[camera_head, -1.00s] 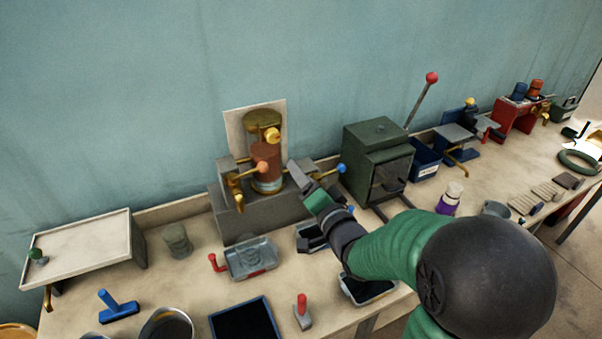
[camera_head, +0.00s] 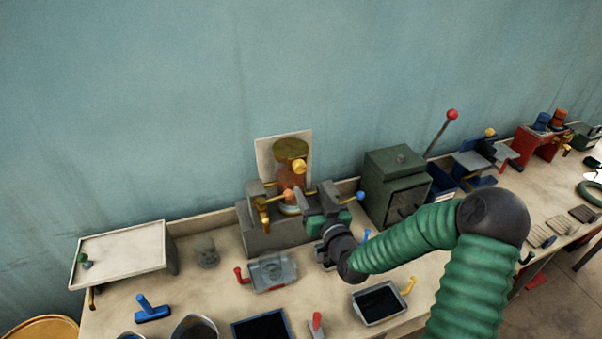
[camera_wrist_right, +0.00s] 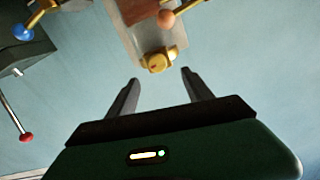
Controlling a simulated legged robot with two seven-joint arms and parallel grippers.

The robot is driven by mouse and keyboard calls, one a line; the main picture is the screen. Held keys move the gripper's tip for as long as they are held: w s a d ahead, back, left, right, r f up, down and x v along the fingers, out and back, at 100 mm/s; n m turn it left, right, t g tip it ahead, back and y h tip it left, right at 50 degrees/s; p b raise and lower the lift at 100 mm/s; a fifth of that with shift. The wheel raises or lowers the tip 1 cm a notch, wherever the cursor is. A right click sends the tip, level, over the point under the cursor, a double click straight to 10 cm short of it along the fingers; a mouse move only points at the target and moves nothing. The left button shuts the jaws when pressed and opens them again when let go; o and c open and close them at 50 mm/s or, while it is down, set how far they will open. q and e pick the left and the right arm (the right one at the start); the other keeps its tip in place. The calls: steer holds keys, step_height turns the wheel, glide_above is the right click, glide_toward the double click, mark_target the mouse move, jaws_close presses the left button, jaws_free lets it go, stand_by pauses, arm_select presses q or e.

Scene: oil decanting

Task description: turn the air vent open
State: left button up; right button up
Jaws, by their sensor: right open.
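The yellow knob (camera_head: 299,166), which I take for the air vent, sits high on the front of an amber and brass vessel (camera_head: 291,149) on a grey stand. It also shows in the right wrist view as a yellow knob (camera_wrist_right: 157,62), beyond the fingertips and between them in the picture. My right gripper (camera_head: 322,192) is in front of the stand, just right of and below the knob. In the right wrist view (camera_wrist_right: 158,76) its two fingers are apart with nothing between them. They appear not to touch the knob. My left gripper is not in view.
An orange-tipped lever (camera_head: 288,195) and a blue-tipped lever (camera_head: 361,196) flank the gripper closely. A green box (camera_head: 394,180) with a red-knobbed rod (camera_head: 452,114) stands to the right. Trays and tools lie on the bench in front. The wall above is clear.

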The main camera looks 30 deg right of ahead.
mark_target(302, 170)
steer(key=p+x, duration=0.1)
steer(key=x, duration=0.2)
steer(key=d+x, duration=0.1)
steer(key=x, duration=0.2)
steer(key=p+x, duration=0.1)
steer(key=x, duration=0.2)
steer(key=shift+w+d+f+p, duration=0.1)
steer(key=shift+d+p, duration=0.1)
steer(key=shift+p, duration=0.15)
steer(key=shift+a, duration=0.3)
steer(key=shift+c, duration=0.2)
steer(key=shift+a, duration=0.15)
steer(key=c, duration=0.5)
steer(key=shift+d, duration=0.2)
jaws_close()
steer(key=shift+f+b, duration=0.1)
steer(key=shift+b, duration=0.4)
steer(key=shift+m, duration=0.3)
steer(key=shift+a, duration=0.1)
steer(key=shift+o, duration=1.6)
jaws_free()
steer(key=shift+o, duration=1.1)
